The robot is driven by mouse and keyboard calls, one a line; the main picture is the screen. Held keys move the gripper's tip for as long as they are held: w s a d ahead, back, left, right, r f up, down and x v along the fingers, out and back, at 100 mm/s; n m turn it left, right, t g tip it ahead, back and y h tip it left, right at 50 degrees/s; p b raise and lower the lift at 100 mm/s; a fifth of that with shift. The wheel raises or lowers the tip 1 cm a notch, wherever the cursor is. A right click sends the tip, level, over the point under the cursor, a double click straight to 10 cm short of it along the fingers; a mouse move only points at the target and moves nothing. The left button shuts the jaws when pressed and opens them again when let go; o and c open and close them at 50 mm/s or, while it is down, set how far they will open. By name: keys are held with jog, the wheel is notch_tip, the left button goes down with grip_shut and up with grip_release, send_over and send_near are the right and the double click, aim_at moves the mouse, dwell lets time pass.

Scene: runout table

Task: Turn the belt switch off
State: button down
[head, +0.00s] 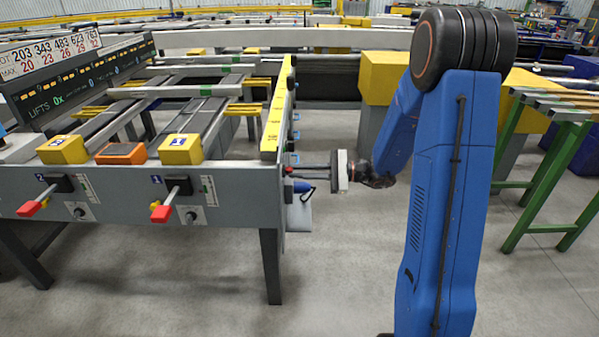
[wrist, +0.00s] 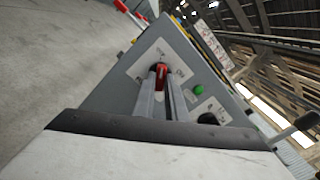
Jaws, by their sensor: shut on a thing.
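The belt switch (wrist: 161,70) is a small red handle on a pale plate on the table's grey end panel, in the wrist view. My gripper (wrist: 161,86) reaches the panel with its two long grey fingers, shut on the red handle between their tips. The fingers cover part of the switch, and its exact angle is hard to read. In the head view my gripper (head: 294,170) points left at the end face of the runout table (head: 235,190); the switch itself is too small to make out there.
A green button (wrist: 199,89) and a dark round knob (wrist: 207,118) sit beside the switch. Levers with red grips (head: 162,213) stick out of the table's front. A green rack (head: 520,190) stands at right. The floor (head: 340,270) between is clear.

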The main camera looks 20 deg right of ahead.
jog(key=shift+n, duration=0.6)
jog(key=c, duration=1.8)
grip_release()
jog(key=shift+d, duration=0.1)
jog(key=v, duration=1.7)
jog(key=shift+d, duration=0.15)
